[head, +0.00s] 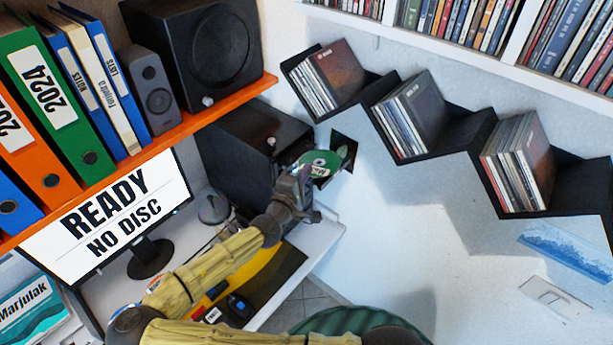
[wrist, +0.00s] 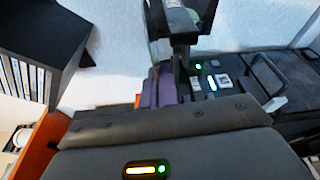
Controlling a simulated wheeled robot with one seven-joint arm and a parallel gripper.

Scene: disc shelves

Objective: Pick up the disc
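A green disc (head: 320,163) with a pale centre is near the wall in the head view, in front of a black square piece (head: 345,150). My gripper (head: 305,178) is at the disc's lower left, its tip overlapping or touching the disc's edge. I cannot tell whether the fingers close on the disc. In the wrist view, purple finger-like parts (wrist: 160,88) sit close together beside a dark upright part, and the disc's face does not show clearly.
A monitor (head: 115,215) reads "READY NO DISC". Black zigzag shelves (head: 428,150) with disc cases are on the right wall. An orange shelf (head: 190,125) holds binders and speakers at upper left. A black box (head: 250,150) stands left of the disc.

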